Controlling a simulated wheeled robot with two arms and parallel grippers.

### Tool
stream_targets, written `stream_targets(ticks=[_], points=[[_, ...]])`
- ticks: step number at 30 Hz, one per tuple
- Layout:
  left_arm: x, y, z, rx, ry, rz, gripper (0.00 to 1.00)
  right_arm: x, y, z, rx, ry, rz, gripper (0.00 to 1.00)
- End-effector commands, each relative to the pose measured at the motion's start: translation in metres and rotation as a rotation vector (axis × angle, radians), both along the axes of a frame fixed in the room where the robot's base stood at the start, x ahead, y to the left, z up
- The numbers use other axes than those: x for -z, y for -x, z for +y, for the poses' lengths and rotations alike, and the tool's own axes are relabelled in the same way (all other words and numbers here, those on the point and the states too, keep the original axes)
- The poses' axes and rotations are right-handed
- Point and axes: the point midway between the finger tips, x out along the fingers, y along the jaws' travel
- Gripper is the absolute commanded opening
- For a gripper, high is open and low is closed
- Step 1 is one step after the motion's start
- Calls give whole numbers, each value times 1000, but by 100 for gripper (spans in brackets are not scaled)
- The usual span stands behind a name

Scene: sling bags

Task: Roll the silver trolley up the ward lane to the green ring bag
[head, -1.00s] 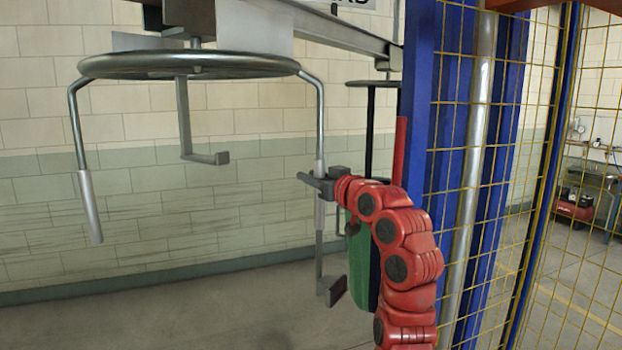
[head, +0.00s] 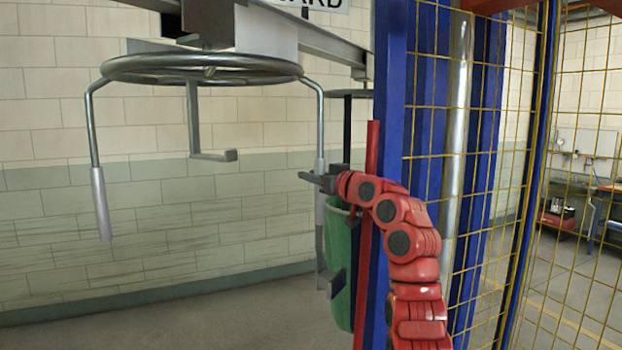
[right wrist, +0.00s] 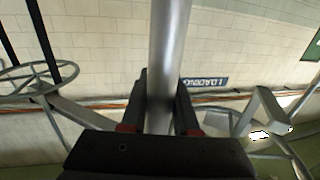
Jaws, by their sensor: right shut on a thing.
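The silver trolley hangs from an overhead rail, with a round steel ring (head: 135,68), two bent side arms with pale grips, and a central hook. My right gripper (head: 318,181) is shut around the right grip of the trolley. In the right wrist view the pale upright grip (right wrist: 170,50) runs between the two dark jaws. A green bag (head: 341,270) hangs behind the trolley's right arm, partly hidden by that arm and my red arm. My left gripper is not in view.
The grey overhead rail (head: 320,42) runs above, with a white sign (head: 328,14) ending in "ARD". A red post (head: 372,150), a blue post (head: 390,100) and yellow mesh (head: 500,200) stand close on the right. The floor below the trolley is clear.

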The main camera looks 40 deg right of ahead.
Motion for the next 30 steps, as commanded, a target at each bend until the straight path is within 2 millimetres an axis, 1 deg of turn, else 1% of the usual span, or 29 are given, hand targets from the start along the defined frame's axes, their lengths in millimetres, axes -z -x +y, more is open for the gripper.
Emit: stream_targets(ticks=[3, 4, 8, 9, 17, 20, 23, 25, 30], points=[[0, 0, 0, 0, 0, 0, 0, 0, 0, 1, -1, 0, -1, 0], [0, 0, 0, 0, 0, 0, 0, 0, 0, 1, -1, 0, -1, 32], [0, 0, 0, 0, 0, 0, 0, 0, 0, 1, -1, 0, -1, 56], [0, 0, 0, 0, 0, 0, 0, 0, 0, 1, -1, 0, -1, 59], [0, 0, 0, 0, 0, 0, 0, 0, 0, 1, -1, 0, -2, 59], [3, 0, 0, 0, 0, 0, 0, 1, 5, 0, -1, 0, -3, 59], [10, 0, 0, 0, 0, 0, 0, 1, 19, 0, 0, 2, -8, 59], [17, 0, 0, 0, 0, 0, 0, 4, 32, 1, 2, 4, -5, 59], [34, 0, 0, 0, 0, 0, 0, 4, 79, 0, 3, 4, -5, 59]])
